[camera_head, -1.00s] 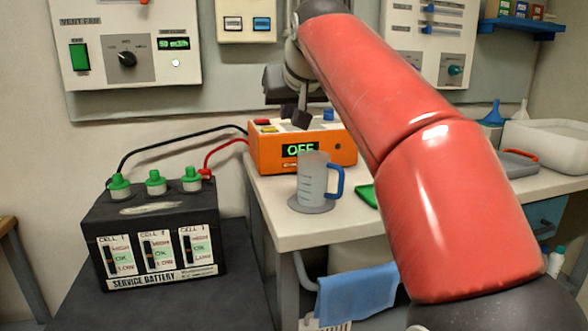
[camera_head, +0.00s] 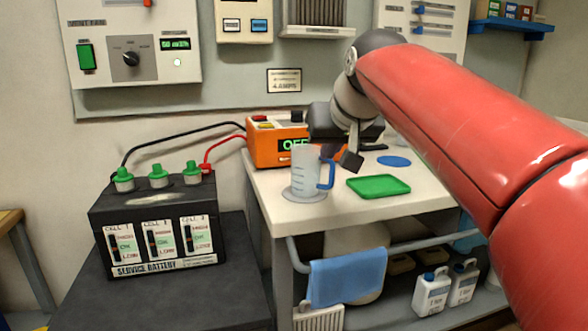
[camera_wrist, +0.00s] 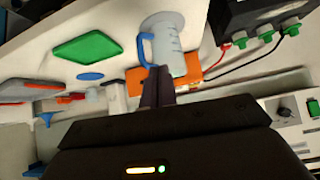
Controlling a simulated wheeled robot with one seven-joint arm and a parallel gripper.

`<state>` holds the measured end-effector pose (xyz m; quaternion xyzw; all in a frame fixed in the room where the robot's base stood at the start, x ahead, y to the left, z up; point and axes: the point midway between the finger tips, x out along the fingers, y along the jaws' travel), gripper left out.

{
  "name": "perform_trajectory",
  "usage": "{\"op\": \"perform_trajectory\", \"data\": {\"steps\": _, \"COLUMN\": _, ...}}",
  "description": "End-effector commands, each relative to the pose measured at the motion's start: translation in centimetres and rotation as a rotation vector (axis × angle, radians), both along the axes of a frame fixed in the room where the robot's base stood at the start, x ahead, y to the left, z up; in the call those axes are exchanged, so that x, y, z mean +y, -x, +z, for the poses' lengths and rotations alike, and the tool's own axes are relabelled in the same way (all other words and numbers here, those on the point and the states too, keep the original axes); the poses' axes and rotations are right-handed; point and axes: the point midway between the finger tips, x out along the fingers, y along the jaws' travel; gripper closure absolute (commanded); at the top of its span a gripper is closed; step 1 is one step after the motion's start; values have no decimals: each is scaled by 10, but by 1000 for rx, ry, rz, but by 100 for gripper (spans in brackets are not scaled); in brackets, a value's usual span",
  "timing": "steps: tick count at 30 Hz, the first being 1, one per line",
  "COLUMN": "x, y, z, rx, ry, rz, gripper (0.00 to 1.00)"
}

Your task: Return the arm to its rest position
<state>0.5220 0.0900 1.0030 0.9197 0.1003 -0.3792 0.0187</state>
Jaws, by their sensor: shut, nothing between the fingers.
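My gripper (camera_head: 352,160) hangs above the back of the white bench, to the right of the clear measuring jug and in front of part of the orange charger. Its fingers are together and empty. In the wrist view the fingers (camera_wrist: 158,88) point toward the jug, with the orange charger behind them. My red arm reaches in from the right side of the head view and hides the right part of the bench.
The clear jug (camera_head: 303,173) with a blue handle stands near the bench's left end, beside a green tray (camera_head: 379,186). The orange charger (camera_head: 262,150) reads OFF. Red and black cables run to the service battery (camera_head: 160,225). A blue towel (camera_head: 347,276) hangs on the rail.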

Motion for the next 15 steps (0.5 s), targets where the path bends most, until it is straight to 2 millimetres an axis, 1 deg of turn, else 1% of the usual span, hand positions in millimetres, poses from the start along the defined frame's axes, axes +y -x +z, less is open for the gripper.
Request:
{"op": "perform_trajectory", "data": {"steps": 1, "x": -10, "y": 12, "z": -10, "rx": 15, "ry": -2, "rz": -11, "gripper": 100}}
{"op": "perform_trajectory", "data": {"steps": 2, "x": -15, "y": 20, "z": -18, "rx": 27, "ry": -1, "rz": -18, "gripper": 100}}
{"op": "perform_trajectory", "data": {"steps": 5, "x": -35, "y": 52, "z": -49, "rx": 69, "ry": 0, "rz": -44, "gripper": 100}}
{"op": "perform_trajectory", "data": {"steps": 6, "x": -43, "y": 68, "z": -65, "rx": 88, "ry": 3, "rz": -57, "gripper": 100}}
{"op": "perform_trajectory", "data": {"steps": 8, "x": -54, "y": 93, "z": -91, "rx": 118, "ry": 7, "rz": -76, "gripper": 100}}
{"op": "perform_trajectory", "data": {"steps": 9, "x": -60, "y": 110, "z": -110, "rx": 138, "ry": 13, "rz": -88, "gripper": 100}}
{"op": "perform_trajectory", "data": {"steps": 11, "x": -68, "y": 136, "z": -139, "rx": 169, "ry": 21, "rz": -107, "gripper": 100}}
{"op": "perform_trajectory", "data": {"steps": 12, "x": -72, "y": 153, "z": -158, "rx": 185, "ry": 27, "rz": -119, "gripper": 100}}
{"op": "perform_trajectory", "data": {"steps": 14, "x": -78, "y": 177, "z": -186, "rx": 214, "ry": 38, "rz": -137, "gripper": 100}}
{"op": "perform_trajectory", "data": {"steps": 15, "x": -81, "y": 191, "z": -203, "rx": 229, "ry": 45, "rz": -148, "gripper": 100}}
